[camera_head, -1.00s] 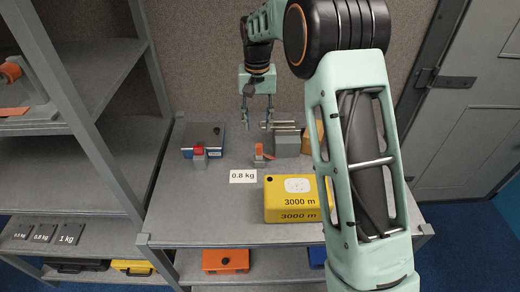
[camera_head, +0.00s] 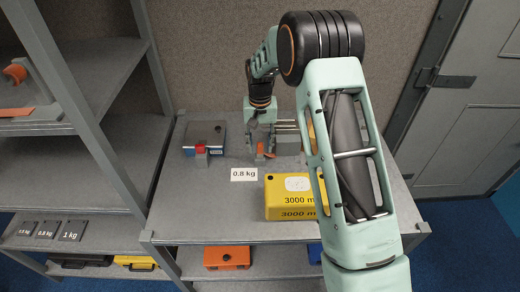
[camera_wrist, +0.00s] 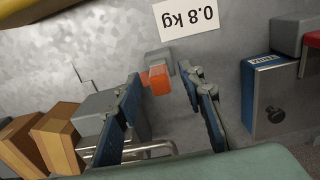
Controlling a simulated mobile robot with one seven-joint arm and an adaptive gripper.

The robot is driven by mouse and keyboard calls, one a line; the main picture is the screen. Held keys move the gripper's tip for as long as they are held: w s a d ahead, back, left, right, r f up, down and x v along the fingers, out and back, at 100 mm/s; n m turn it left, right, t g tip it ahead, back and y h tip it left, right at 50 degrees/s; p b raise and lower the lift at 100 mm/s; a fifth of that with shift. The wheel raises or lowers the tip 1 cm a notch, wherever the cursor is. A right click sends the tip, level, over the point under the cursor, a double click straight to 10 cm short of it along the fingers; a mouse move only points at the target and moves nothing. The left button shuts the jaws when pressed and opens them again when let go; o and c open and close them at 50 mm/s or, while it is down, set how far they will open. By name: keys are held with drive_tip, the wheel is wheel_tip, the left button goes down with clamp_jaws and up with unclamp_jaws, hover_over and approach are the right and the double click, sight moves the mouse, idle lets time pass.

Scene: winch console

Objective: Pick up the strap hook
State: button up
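A small orange and grey piece, which I take to be the strap hook (camera_head: 260,150), stands on the grey bench behind the 0.8 kg label. In the wrist view the strap hook (camera_wrist: 157,80) shows an orange part and a grey block, between and just beyond my fingertips. My gripper (camera_head: 262,143) is low over the bench at the piece, pointing down. In the wrist view my gripper (camera_wrist: 165,77) is open, with a gap on both sides of the orange part. No contact is visible. In the head view the fingers partly hide the piece.
A grey block with metal rods (camera_head: 287,137) stands close to the right of my gripper. A blue and grey box (camera_head: 205,137) with a red-topped piece (camera_head: 200,150) is to the left. A yellow 3000 m box (camera_head: 290,200) stands in front. The 0.8 kg label (camera_head: 243,174) lies flat.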

drive_tip(key=shift+c, duration=0.4)
clamp_jaws()
drive_tip(key=shift+r, duration=0.15)
drive_tip(key=shift+r, duration=0.55)
drive_tip(key=s+d+r, duration=0.2)
drive_tip(key=d+r, duration=0.4)
drive_tip(key=r, duration=0.2)
drive_tip(key=s+d+r, duration=0.3)
drive_tip(key=d+r, duration=0.4)
drive_tip(key=shift+r, duration=0.4)
